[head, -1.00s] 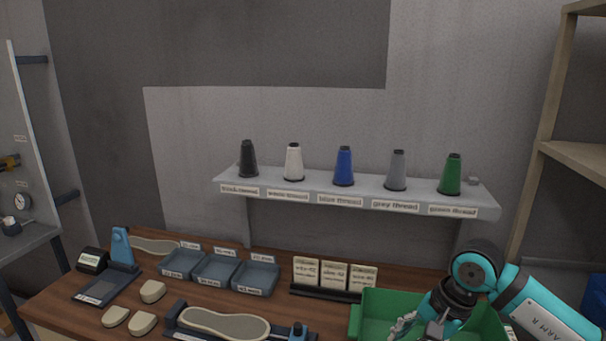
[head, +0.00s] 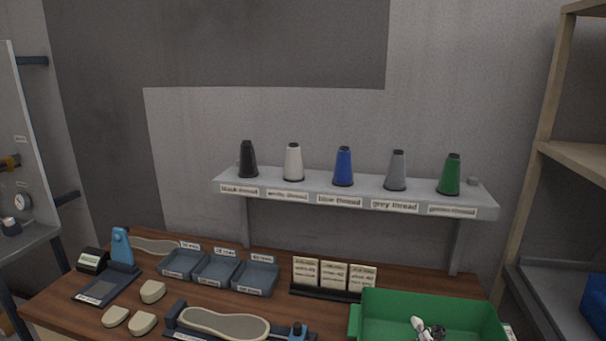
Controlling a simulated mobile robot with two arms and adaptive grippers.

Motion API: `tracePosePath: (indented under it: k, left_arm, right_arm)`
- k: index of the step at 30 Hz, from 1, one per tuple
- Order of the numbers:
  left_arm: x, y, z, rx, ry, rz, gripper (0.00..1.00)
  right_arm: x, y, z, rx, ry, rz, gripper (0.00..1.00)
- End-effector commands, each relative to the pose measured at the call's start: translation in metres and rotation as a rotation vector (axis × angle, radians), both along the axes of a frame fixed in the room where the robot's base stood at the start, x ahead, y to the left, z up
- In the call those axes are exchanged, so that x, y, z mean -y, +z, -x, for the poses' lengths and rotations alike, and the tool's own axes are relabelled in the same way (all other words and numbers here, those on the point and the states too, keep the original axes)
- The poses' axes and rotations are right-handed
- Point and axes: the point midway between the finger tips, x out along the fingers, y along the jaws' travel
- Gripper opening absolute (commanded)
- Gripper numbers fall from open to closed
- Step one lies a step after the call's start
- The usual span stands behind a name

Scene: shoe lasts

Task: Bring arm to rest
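My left gripper and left arm are not in view. The teal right arm is not in view either. A small white and dark piece (head: 428,330) shows at the bottom edge, in front of or inside the green bin (head: 385,300). It may be the tip of my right gripper, but I cannot be sure. Whether that gripper is open or shut does not show.
A workbench (head: 70,290) carries grey trays (head: 255,278), cards in a holder (head: 333,275), beige pieces (head: 152,291) and a sole in a blue-ended fixture (head: 225,324). Thread cones stand on a wall shelf (head: 300,187). A rack (head: 545,130) stands right.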

Motion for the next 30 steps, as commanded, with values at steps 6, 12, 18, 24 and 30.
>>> tracePosePath:
  k: [6,12,18,24,30]
  left_arm:
    - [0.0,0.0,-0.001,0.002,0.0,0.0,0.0]
    - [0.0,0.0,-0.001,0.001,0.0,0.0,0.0]
    - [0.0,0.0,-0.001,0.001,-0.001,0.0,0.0]
    - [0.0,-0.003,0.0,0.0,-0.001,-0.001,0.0]
    - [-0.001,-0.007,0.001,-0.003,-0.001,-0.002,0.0]
  right_arm:
    - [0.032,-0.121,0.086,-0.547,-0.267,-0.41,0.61]
    - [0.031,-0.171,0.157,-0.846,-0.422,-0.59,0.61]
    - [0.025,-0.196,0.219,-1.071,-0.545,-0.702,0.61]
    - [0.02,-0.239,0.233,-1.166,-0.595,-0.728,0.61]
    - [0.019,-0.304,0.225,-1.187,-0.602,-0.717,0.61]
